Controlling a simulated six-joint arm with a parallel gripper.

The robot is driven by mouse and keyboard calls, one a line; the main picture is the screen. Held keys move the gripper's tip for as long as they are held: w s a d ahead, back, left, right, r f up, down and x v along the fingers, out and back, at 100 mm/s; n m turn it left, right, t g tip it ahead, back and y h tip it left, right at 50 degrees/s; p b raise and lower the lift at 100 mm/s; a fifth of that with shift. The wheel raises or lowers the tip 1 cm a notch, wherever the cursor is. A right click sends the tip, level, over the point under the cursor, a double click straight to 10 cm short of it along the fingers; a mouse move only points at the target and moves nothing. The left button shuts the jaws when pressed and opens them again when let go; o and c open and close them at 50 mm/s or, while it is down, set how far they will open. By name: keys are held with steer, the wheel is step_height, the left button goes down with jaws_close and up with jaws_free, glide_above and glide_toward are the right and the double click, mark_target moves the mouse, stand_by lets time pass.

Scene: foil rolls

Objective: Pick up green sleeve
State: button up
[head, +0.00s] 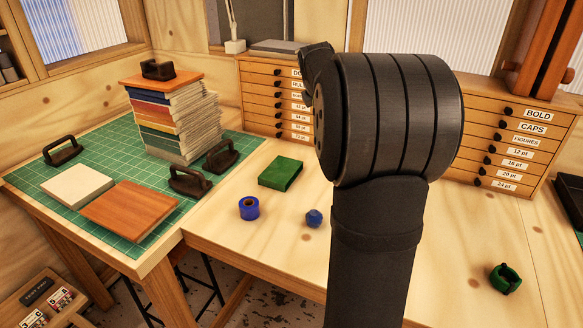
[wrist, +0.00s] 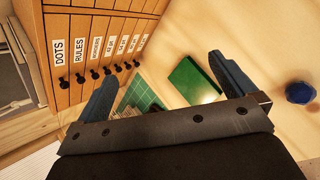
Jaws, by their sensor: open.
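A green ring-shaped sleeve (head: 505,279) stands on the wooden table at the right in the head view, near the front, apart from other things. It does not show in the wrist view. My gripper (wrist: 163,92) is open and empty in the wrist view, with one blue-grey finger at each side. In the head view my dark arm stands in the middle, left of the sleeve, and hides the fingers. A flat green block (head: 281,172) lies on the table left of my arm; it also shows in the wrist view (wrist: 194,82), beyond the fingers.
A blue roll (head: 249,208) and a small blue faceted piece (head: 314,218) lie left of my arm. A green cutting mat (head: 109,158) at left bears stacked sheets (head: 175,120) and boards. Labelled drawers (head: 507,150) line the back. Table around the sleeve is clear.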

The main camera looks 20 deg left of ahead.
steer(key=s+a+f+n+g+h, duration=0.1)
steer(key=s+a+f+n+g, duration=0.1)
steer(key=s+a+f+n, duration=0.3)
steer(key=s+a+f+n+g+h, duration=0.1)
steer(key=s+a+f+n, duration=0.15)
steer(key=a, duration=0.45)
steer(key=n, duration=0.1)
glide_toward(281, 169)
steer(key=x, duration=0.2)
steer(key=shift+w+d+f, duration=0.25)
steer(key=shift+f, duration=0.05)
steer(key=shift+x, duration=2.9)
steer(key=shift+s+a, duration=0.1)
steer(key=shift+a, duration=0.1)
steer(key=c, duration=0.8)
